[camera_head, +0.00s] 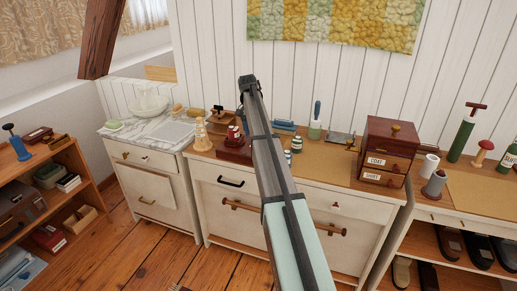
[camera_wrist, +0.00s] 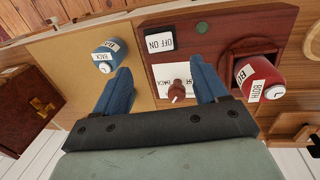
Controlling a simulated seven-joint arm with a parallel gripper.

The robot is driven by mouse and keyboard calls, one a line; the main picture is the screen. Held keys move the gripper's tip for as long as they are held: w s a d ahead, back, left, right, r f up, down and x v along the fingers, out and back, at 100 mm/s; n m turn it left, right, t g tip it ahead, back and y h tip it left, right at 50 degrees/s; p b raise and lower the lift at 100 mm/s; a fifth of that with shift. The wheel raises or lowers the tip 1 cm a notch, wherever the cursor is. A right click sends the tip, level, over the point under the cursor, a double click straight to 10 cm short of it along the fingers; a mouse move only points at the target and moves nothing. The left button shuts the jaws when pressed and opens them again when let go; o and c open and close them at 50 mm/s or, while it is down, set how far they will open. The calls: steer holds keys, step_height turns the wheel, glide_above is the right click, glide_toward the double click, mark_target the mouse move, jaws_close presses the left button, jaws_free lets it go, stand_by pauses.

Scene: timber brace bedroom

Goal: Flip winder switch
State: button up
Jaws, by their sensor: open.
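The winder (camera_wrist: 215,52) is a dark red-brown wooden box. It carries a white OFF/ON label (camera_wrist: 160,41), a green dot (camera_wrist: 202,27) and a small reddish knob-like switch (camera_wrist: 177,91) on a second white label. A red labelled cylinder (camera_wrist: 262,78) sits in a recess at its right. In the head view the winder (camera_head: 234,152) stands on the counter, left of my arm. My gripper (camera_wrist: 163,66) is open and empty above the box, with blue fingers on either side of the small switch in the picture. Contact cannot be told. In the head view its fingers cannot be made out.
A blue labelled cylinder (camera_wrist: 106,56) stands close by the left finger. A dark red drawer box (camera_head: 390,147) stands on the counter to the right.

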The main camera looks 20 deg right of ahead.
steer(key=f, duration=0.5)
steer(key=s+d+f, duration=0.1)
steer(key=f, duration=0.2)
steer(key=shift+f, duration=0.35)
